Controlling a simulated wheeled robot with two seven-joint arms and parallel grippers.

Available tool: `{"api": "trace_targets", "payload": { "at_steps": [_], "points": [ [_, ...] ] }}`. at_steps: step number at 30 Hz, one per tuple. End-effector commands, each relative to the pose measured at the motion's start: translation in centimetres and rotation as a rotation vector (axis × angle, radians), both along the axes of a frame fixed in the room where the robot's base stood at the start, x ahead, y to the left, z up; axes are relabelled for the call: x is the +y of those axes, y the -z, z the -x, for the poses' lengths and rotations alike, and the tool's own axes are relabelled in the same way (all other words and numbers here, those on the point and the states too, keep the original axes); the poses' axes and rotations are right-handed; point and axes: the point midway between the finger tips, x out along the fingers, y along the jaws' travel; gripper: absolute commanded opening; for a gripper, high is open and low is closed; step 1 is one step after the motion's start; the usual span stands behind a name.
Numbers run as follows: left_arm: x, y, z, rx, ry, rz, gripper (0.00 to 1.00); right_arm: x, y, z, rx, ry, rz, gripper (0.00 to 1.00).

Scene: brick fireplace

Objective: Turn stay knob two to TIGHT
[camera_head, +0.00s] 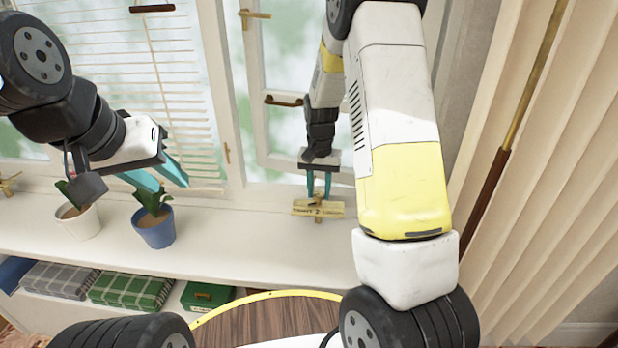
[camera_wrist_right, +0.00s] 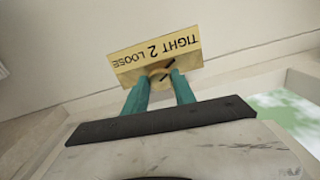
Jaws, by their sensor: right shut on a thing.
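The label plate of stay knob two (camera_head: 301,208), reading TIGHT 2 LOOSE, is at the window sill, with TIGHT on its left in the head view. In the right wrist view the plate (camera_wrist_right: 130,62) appears upside down, with TIGHT on the right. My right gripper (camera_head: 319,193) reaches down to it, its teal fingers shut on the small brass knob (camera_wrist_right: 165,74) in front of the plate. The fingers hide much of the knob, and I cannot tell its exact setting. My left gripper (camera_head: 172,184) is open and empty above the sill at the left.
A blue pot (camera_head: 155,230) with a plant stands below my left gripper, and a white pot (camera_head: 80,224) stands left of it. Pleated curtains (camera_head: 545,170) hang at the right.

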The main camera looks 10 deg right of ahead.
Motion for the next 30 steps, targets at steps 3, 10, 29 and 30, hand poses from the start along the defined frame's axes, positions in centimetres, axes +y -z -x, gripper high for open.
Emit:
{"api": "trace_targets", "payload": {
  "at_steps": [3,10,29,30],
  "points": [
    [0.0,0.0,0.0,0.000,0.000,0.000,0.36,0.0,0.0,-0.1,-0.004,0.001,0.000,0.00],
    [0.0,0.0,0.0,0.000,0.000,0.000,0.36,0.0,0.0,-0.1,-0.004,0.000,0.000,0.38],
    [0.0,0.0,0.0,0.000,0.000,0.000,0.36,0.0,-3.0,-0.2,-0.007,0.001,-0.001,0.54],
    [0.0,0.0,0.0,0.000,0.000,0.000,0.36,0.0,-3.7,-0.2,-0.006,0.001,-0.001,0.54]
  ]
}}
